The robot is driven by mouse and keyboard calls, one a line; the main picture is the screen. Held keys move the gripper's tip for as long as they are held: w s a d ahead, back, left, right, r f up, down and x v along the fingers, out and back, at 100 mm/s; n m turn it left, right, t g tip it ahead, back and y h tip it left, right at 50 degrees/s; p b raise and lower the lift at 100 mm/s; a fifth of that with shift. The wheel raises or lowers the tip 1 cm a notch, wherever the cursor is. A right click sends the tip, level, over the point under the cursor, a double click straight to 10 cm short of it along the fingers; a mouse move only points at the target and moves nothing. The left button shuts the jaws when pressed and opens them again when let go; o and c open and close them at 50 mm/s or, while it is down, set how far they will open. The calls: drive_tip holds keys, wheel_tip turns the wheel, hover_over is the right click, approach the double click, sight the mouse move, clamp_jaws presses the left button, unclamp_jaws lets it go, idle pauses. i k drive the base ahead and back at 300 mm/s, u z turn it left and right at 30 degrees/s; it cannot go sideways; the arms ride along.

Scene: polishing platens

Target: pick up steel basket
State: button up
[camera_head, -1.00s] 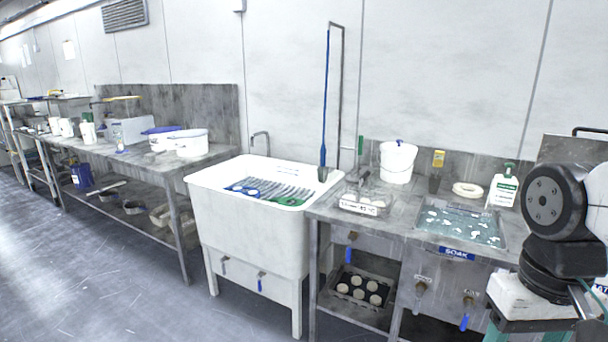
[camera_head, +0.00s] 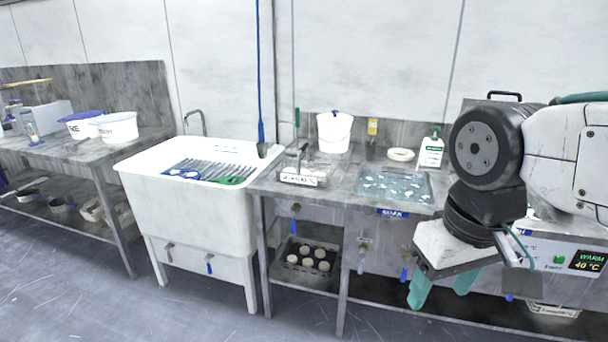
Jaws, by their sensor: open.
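A small wire-like basket or tray (camera_head: 303,176) with a white label and an upright handle stands on the steel counter, right of the white sink; it may be the steel basket. A dark open tray (camera_head: 307,257) holding several pale round pieces sits on the shelf below. Part of another light basket (camera_head: 553,311) shows low at the right, under the warm bath. My gripper (camera_head: 441,288), with teal fingers, is open and empty. It hangs at the right in front of the counter, pointing down, apart from all of these.
A soak basin (camera_head: 395,186) is set in the counter, with a white bucket (camera_head: 334,132), a white ring (camera_head: 401,155) and a bottle (camera_head: 431,150) behind it. The white sink (camera_head: 190,200) stands left. Valves with blue handles stick out below the counter. Floor in front is clear.

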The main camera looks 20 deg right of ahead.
sight(285, 177)
drive_tip(key=u, duration=0.3)
drive_tip(key=i, duration=2.1)
drive_tip(key=u, duration=0.3)
